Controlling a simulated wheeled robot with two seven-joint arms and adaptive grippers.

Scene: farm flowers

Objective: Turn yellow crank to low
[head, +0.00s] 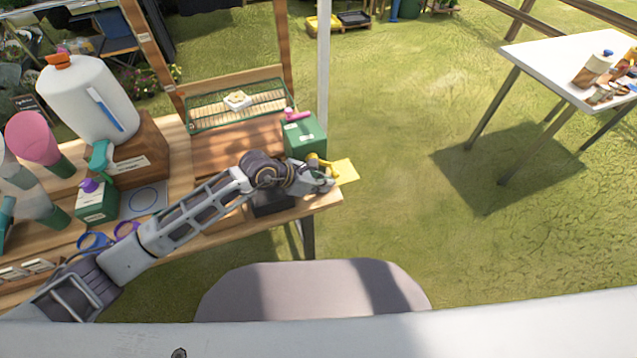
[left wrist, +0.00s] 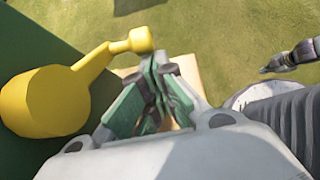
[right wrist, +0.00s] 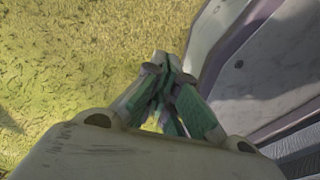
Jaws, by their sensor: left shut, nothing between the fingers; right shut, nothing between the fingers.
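The yellow crank (head: 314,160) is on the side of a green box (head: 304,137) at the right end of the wooden bench. In the left wrist view the crank (left wrist: 45,101) shows a round hub on the green box and an arm ending in a knob, which points up and right. My left gripper (head: 329,184) is shut and empty beside the crank; its fingertips (left wrist: 157,62) are close to the knob. I cannot tell if they touch. My right gripper (right wrist: 163,62) is shut and empty above grass, outside the head view.
A pink handle (head: 297,115) sits on the green box, and a yellow card (head: 346,171) sticks out beside it. A white jug (head: 88,98), a second green box (head: 97,203) and a wire rack (head: 236,107) stand on the bench.

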